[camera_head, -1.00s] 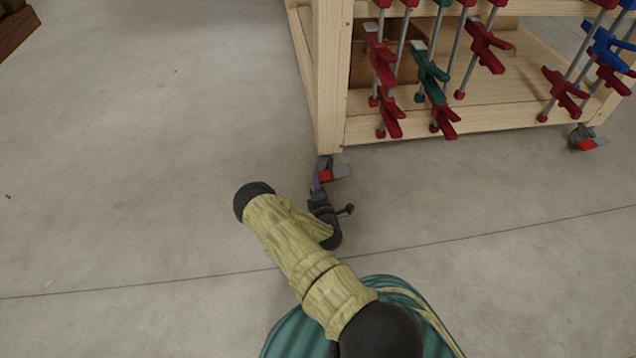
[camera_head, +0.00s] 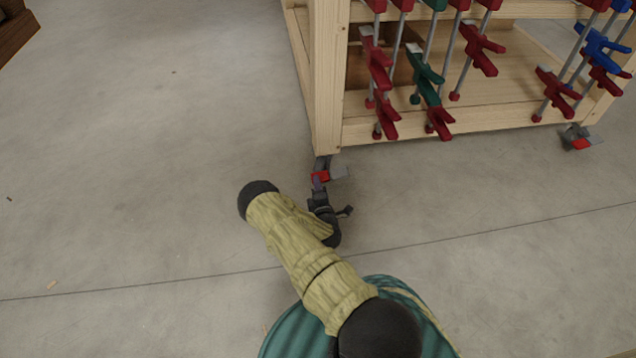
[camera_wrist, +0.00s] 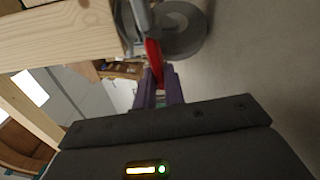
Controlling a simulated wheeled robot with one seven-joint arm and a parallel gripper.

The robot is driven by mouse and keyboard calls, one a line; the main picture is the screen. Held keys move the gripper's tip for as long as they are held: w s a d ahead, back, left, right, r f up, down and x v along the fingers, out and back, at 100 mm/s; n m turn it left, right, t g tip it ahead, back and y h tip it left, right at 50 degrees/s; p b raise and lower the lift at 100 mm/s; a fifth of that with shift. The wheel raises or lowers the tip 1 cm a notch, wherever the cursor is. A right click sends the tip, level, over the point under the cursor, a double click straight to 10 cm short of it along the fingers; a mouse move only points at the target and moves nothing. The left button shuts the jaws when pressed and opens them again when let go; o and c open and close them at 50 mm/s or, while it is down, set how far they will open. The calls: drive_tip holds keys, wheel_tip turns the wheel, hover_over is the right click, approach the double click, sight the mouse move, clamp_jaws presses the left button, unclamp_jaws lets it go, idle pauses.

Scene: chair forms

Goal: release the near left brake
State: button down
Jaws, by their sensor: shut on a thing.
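The near left caster (camera_head: 324,163) is grey and stands under the near left leg of the wooden cart. Its red brake pedal (camera_head: 320,176) shows at its near side, against my gripper (camera_head: 318,187). In the wrist view the grey caster wheel (camera_wrist: 181,30) is at the top, with the red pedal (camera_wrist: 153,58) running down from it. The purple fingertips of my gripper (camera_wrist: 158,92) are shut on the pedal's lower end. The fingertips partly hide that end.
The wooden cart (camera_head: 328,80) carries several clamps (camera_head: 425,75) on its near side. Another caster with a red pedal (camera_head: 580,143) stands at its near right corner. The concrete floor to the left is clear.

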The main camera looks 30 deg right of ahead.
drive_tip(key=m+p, duration=0.1)
drive_tip(key=r+m+p, duration=0.1)
drive_tip(key=p, duration=0.1)
drive_tip(key=shift+d+r+m, duration=0.1)
drive_tip(key=shift+r+m, duration=0.2)
drive_tip(key=shift+m, duration=0.1)
drive_tip(key=shift+d+r+m+p, duration=0.1)
drive_tip(key=shift+r+m+p, duration=0.05)
drive_tip(key=shift+m+p, duration=0.7)
drive_tip(key=c, duration=1.5)
unclamp_jaws()
drive_tip(key=shift+s, duration=0.1)
